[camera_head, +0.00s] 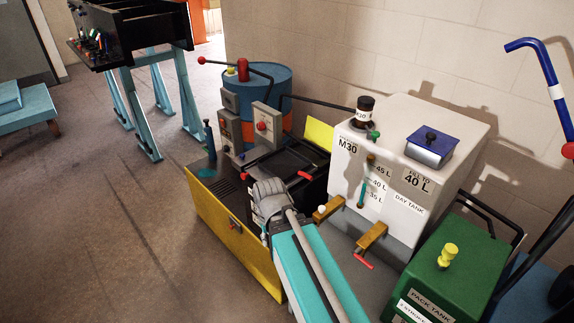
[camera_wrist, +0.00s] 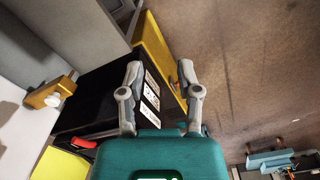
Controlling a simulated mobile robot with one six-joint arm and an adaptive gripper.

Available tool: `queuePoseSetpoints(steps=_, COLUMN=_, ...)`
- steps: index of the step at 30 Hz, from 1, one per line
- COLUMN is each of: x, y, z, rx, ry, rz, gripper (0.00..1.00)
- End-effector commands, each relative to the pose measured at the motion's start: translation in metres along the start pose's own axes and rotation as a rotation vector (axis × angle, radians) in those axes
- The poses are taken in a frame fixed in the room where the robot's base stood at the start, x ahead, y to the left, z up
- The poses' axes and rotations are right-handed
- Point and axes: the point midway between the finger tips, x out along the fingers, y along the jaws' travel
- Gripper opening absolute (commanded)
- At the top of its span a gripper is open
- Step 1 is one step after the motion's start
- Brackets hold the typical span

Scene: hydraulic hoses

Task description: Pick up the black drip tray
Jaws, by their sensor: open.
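The black drip tray (camera_head: 283,160) appears as a shallow black rimmed shape on top of the yellow-sided unit, beside the white day tank. My gripper (camera_head: 265,200) is at the unit's near side, close to the tray, and partly hides that side. In the wrist view my gripper (camera_wrist: 160,85) has its two grey fingers spread apart, with nothing held between them. A black surface with white labels lies beyond and left of the fingers; I cannot tell which part of it is the tray.
The white day tank (camera_head: 391,165) stands right of the tray, with brass valves (camera_head: 371,236) at its front. A red handle (camera_head: 306,175) lies near the tray. A yellow sheet (camera_head: 319,134) and a blue drum (camera_head: 265,88) stand behind.

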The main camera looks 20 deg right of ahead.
Motion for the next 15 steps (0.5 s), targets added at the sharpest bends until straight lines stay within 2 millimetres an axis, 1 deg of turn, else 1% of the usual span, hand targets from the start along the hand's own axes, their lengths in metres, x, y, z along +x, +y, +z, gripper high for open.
queuePoseSetpoints(steps=11, x=0.0001, y=0.0001, z=0.0, rx=0.0, ry=0.0, rz=0.0, gripper=0.44)
queuePoseSetpoints(steps=15, x=0.0021, y=0.0015, z=-0.0034, rx=-0.019, ry=0.003, rz=0.012, gripper=0.44)
